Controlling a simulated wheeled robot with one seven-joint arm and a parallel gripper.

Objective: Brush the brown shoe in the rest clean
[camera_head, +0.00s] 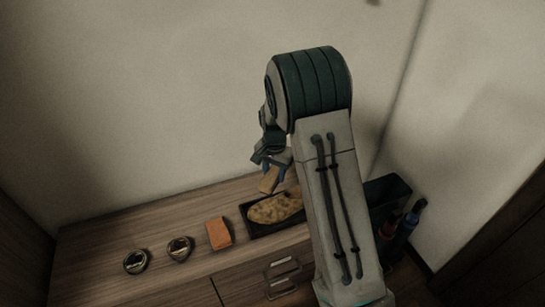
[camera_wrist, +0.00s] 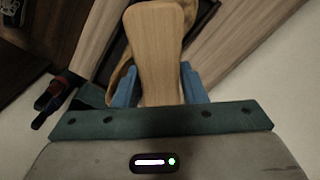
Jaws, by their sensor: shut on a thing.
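The brown shoe (camera_head: 277,208) lies in a dark shallow rest (camera_head: 258,230) on the wooden cabinet top, its surface patchy tan. My gripper (camera_head: 273,170) is shut on a wooden-backed brush (camera_head: 268,182) just above the shoe's far left part; I cannot tell whether they touch. In the wrist view, the brush's pale wooden back (camera_wrist: 153,45) stands between the two blue fingers. It covers most of the shoe, of which a tan edge (camera_wrist: 190,10) shows beside it. The bristles are hidden. My arm hides the area right of the shoe in the head view.
An orange block (camera_head: 218,233) and two round tins (camera_head: 135,262) (camera_head: 180,248) stand left of the rest. A dark bin (camera_head: 390,194) and dark bottle-like things (camera_head: 405,228) are at the right. A wall rises behind; the cabinet top's far left is clear.

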